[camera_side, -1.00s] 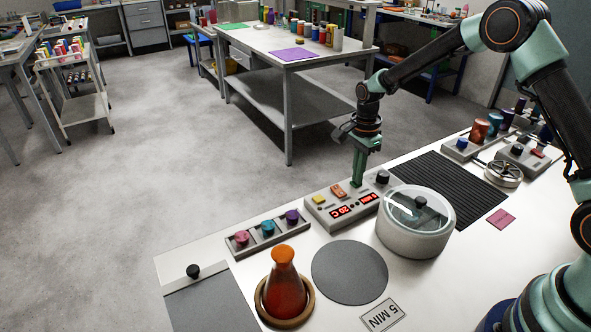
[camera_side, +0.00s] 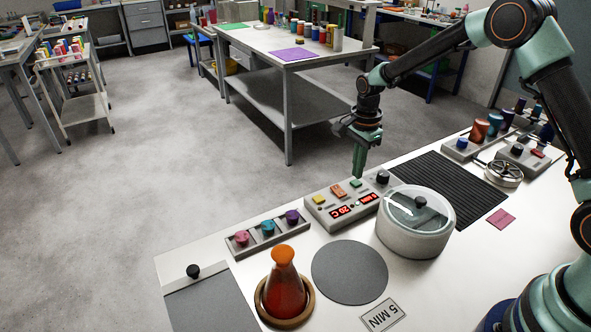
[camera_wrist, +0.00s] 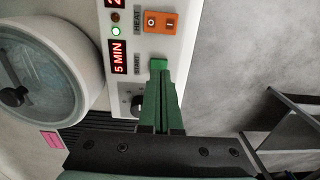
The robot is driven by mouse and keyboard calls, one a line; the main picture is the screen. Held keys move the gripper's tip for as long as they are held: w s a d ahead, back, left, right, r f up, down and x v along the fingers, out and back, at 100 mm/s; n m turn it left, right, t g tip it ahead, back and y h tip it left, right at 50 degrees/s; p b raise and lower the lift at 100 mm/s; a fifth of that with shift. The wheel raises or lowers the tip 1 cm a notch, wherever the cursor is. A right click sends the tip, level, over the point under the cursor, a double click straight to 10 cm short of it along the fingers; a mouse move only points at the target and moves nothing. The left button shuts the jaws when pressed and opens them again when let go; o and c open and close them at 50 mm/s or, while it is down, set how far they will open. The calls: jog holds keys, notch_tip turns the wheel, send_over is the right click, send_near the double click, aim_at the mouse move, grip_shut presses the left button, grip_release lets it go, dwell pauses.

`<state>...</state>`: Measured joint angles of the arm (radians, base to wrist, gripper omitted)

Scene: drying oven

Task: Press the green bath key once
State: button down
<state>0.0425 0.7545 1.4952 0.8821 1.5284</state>
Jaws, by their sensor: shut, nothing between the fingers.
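The green key (camera_side: 355,183) sits on the top of the grey control box (camera_side: 335,222), right of an orange switch (camera_side: 338,191). In the wrist view the green key (camera_wrist: 158,64) shows just beyond my fingertips, beside the label START. My gripper (camera_side: 359,174) has its green fingers shut with nothing between them. It points down, and its tips are a little above the key, apart from it. In the wrist view my gripper (camera_wrist: 162,76) partly covers the box. A red display (camera_wrist: 118,57) reads 5 MIN, and a small lamp (camera_wrist: 115,31) glows green.
A lidded round bath (camera_side: 417,222) stands close in front and right of the box. A yellow key (camera_side: 319,199) and black knob (camera_side: 383,177) flank the switches. A flask (camera_side: 285,285), grey disc (camera_side: 350,272) and knob tray (camera_side: 266,233) stand left and nearer.

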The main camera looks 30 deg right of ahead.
aim_at(355, 181)
notch_tip(355, 181, up, 12)
jog(key=shift+w, duration=0.2)
jog(key=shift+f, duration=0.15)
dwell(0.5)
jog(key=s+a+r+n+t, duration=0.1)
jog(key=s+r+n+t, duration=0.2)
jog(key=s+r+n, duration=0.55)
jog(key=s+a+n+t, duration=0.1)
jog(key=s+n+t, duration=0.1)
jog(key=s+n, duration=0.7)
jog(key=s, duration=0.3)
jog(key=shift+f, duration=0.15)
